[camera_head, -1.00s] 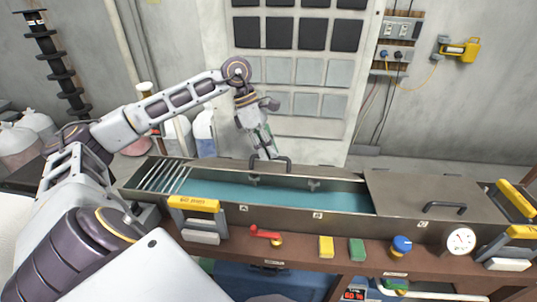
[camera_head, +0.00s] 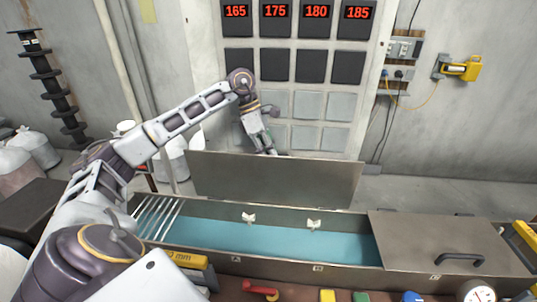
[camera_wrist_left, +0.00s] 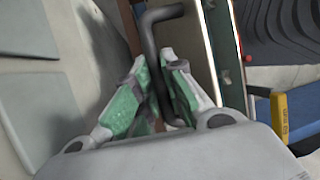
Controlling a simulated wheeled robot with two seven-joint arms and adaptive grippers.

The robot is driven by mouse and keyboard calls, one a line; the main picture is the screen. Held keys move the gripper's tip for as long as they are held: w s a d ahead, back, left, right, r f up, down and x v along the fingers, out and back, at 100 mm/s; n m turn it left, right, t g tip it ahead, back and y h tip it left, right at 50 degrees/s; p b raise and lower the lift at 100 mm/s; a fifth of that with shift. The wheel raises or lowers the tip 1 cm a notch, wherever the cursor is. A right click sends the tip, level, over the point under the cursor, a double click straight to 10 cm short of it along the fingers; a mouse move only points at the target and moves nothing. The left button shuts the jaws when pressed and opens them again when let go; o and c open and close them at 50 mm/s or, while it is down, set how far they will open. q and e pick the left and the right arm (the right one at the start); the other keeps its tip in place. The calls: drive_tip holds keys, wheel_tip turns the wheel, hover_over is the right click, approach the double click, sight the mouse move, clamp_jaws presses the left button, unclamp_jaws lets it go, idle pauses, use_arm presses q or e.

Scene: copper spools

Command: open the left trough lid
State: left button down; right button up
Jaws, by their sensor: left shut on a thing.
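The left trough lid (camera_head: 275,180) is a flat brown-grey panel raised steeply along the back side of the trough (camera_head: 290,263), with its broad face toward the head camera. The left part of the trough is uncovered and shows its teal inside. My left gripper (camera_head: 264,147) is behind the lid's upper edge, its fingertips partly hidden there. In the left wrist view, my gripper's green-padded fingers (camera_wrist_left: 160,78) are shut on the dark bent lid handle (camera_wrist_left: 150,32). My right gripper is not in view.
A closed right lid (camera_head: 440,240) with a dark handle covers the right part of the trough. A rack of metal bars (camera_head: 157,217) spans its left end. A red lever (camera_head: 260,289) and a gauge (camera_head: 478,293) sit in front. A panel of displays (camera_head: 297,65) stands behind.

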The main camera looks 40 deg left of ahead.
use_arm(q)
drive_tip(key=shift+w+a+f, duration=0.35)
drive_tip(key=shift+f, duration=0.2)
drive_tip(key=c, duration=1.5)
unclamp_jaws()
drive_tip(key=shift+w+a+r, duration=0.1)
drive_tip(key=shift+v, duration=6.05)
